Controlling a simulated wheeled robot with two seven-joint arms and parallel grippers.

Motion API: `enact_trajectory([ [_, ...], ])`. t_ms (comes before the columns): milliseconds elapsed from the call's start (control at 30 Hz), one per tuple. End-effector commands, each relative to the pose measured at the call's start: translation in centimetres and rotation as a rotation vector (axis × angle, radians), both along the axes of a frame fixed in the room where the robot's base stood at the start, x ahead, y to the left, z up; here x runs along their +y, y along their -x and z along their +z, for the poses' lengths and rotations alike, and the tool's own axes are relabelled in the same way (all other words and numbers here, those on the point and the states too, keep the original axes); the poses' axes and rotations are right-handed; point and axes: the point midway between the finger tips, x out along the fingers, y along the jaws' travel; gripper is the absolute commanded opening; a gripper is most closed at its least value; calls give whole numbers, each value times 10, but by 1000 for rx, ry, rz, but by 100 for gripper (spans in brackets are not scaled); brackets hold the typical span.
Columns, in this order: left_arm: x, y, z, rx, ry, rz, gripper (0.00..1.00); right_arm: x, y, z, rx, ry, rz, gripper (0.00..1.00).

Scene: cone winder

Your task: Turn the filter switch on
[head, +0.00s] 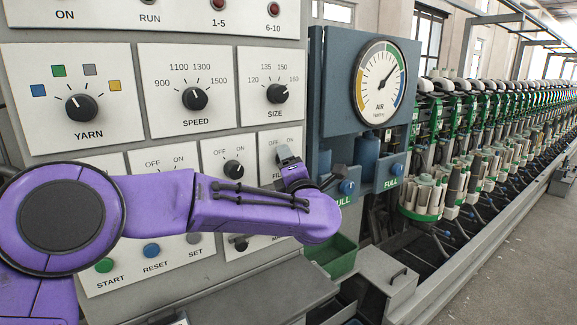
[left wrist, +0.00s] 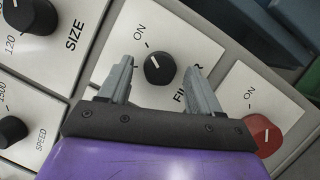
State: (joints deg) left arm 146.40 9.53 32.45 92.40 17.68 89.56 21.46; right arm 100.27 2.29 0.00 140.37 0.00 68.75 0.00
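The filter switch (left wrist: 159,68) is a round black knob on a pale panel in the left wrist view. "ON" is printed above it and part of "FIL" shows beside the right finger. A white mark shows on the knob; I cannot tell surely which setting it points at. My left gripper (left wrist: 160,66) is open, with one grey finger on each side of the knob and visible gaps between. The left finger covers part of the panel where an OFF label could be. In the head view my left gripper (head: 290,158) covers the knob. My right gripper is not in view.
Close by are the size knob (head: 277,93), the speed knob (head: 194,99) and another OFF/ON knob (head: 233,169). A red knob (left wrist: 262,137) sits on the neighbouring panel. A blue housing with an air gauge (head: 380,82) stands to the right of the panel.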

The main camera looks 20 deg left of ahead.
Motion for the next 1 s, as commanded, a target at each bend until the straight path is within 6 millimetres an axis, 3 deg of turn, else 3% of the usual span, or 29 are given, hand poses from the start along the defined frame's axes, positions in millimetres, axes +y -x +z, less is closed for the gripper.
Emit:
enact_trajectory([
  [267,-7,10,-5,-2,0,-2,64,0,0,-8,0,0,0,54],
  [500,-37,58,-16,-3,-1,-2,64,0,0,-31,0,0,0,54],
  [700,-53,84,-19,-1,-1,-1,64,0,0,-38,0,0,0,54],
  [1000,-55,88,-18,0,0,0,64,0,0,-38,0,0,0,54],
])
